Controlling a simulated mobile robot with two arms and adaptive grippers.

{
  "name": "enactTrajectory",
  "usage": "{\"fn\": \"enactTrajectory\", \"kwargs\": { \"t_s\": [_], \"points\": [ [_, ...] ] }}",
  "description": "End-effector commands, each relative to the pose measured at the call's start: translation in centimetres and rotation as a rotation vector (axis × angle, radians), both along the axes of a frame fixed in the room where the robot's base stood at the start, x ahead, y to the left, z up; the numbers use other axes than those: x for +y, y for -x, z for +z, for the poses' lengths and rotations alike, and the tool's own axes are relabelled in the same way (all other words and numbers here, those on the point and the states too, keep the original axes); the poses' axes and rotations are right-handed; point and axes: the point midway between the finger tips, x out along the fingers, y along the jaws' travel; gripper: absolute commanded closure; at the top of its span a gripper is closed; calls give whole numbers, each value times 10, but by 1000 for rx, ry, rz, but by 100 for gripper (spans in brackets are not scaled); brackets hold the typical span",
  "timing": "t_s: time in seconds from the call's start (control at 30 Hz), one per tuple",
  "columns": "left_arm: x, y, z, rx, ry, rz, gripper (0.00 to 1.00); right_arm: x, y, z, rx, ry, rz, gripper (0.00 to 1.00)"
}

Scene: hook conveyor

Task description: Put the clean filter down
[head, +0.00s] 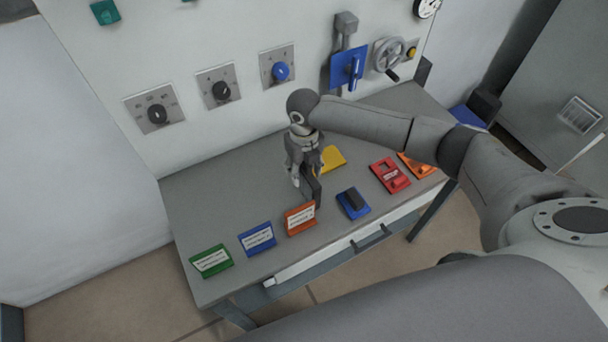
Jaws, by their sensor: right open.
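My right gripper (303,178) points down over the middle of the grey table (212,195), with its jaws open. A dark grey upright piece (313,188) stands right at its fingers, just behind the orange sign (300,219). I cannot tell whether this piece is the clean filter or whether it touches a finger. A yellow item (333,159) lies just behind and to the right of the gripper, partly hidden by it. No other clear filter shows. My left gripper is not in view.
A green sign (211,261) and a blue sign (257,238) stand along the front left edge. A blue holder with a black top (353,203), a red item (390,175) and an orange item (416,165) lie to the right. The table's back left is clear. A panel with knobs (157,114) rises behind.

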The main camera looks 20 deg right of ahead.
Motion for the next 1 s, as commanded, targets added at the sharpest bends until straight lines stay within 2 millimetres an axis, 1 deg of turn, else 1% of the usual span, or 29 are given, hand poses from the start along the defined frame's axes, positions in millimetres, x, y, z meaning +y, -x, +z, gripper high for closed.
{"fn": "enactTrajectory", "kwargs": {
  "t_s": [0.2, 0.23, 0.57, 0.6, 0.87, 1.0],
  "points": [
    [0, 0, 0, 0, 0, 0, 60, 0, 0, -1, -1, 0, 0, 54],
    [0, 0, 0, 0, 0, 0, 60, 0, 0, -1, -1, 0, 0, 56],
    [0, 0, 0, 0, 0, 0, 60, 0, 0, -1, -1, 0, -1, 99],
    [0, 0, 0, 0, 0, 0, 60, 0, 0, -1, -1, 0, -1, 100],
    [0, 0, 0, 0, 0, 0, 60, 0, -1, 0, -2, 0, -1, 100],
    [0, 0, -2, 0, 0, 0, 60, -1, -1, 7, -3, 0, -2, 100]
  ]
}}
